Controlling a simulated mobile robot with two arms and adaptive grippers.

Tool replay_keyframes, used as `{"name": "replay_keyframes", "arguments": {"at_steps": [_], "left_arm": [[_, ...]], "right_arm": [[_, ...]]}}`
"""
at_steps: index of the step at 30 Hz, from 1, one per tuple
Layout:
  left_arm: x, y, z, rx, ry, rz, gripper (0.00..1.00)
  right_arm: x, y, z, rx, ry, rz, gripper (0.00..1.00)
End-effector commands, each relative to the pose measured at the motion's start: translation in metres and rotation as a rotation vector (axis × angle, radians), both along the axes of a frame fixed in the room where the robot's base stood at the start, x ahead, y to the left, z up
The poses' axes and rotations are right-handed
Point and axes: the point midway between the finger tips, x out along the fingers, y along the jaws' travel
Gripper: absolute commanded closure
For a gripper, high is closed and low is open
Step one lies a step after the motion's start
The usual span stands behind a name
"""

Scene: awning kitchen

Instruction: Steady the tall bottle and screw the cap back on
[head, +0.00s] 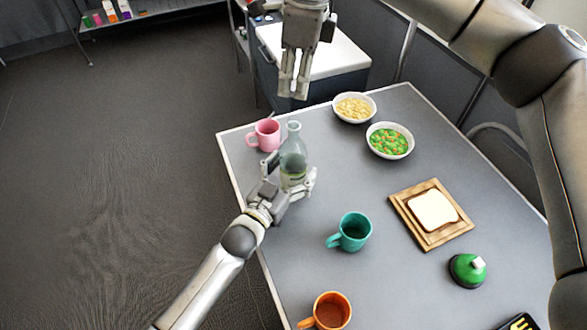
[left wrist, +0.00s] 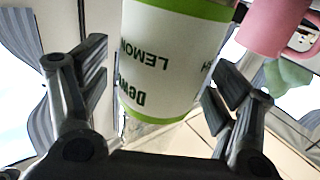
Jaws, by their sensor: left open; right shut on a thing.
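The tall bottle (head: 293,155), greenish glass with an uncapped-looking neck, stands upright near the table's far left edge. My left gripper (head: 289,178) is open around its lower body, a finger on each side. In the left wrist view the bottle's white label with green bands (left wrist: 170,60) fills the space between the spread fingers of the left gripper (left wrist: 160,95), with gaps beside it.
A pink mug (head: 264,135) stands close behind the bottle. Two bowls (head: 354,108) (head: 390,140) stand to its right.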

Motion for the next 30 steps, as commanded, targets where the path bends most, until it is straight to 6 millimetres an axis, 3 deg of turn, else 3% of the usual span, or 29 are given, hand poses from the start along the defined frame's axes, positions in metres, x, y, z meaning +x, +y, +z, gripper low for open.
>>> {"name": "replay_keyframes", "arguments": {"at_steps": [10, 26, 30], "left_arm": [[0.0023, -0.0014, -0.0003, 0.001, 0.001, 0.0, 0.17], [0.0021, -0.0011, -0.0003, 0.001, 0.001, 0.0, 0.85], [0.0021, -0.0011, -0.0004, 0.001, 0.001, 0.0, 0.86]], "right_arm": [[-0.0001, 0.0001, 0.0, 0.0, 0.0, 0.0, 0.81], [-0.0001, 0.0001, 0.0, 0.0, 0.0, 0.0, 0.81], [-0.0001, 0.0, -0.0038, -0.001, 0.001, 0.0, 0.81]]}}
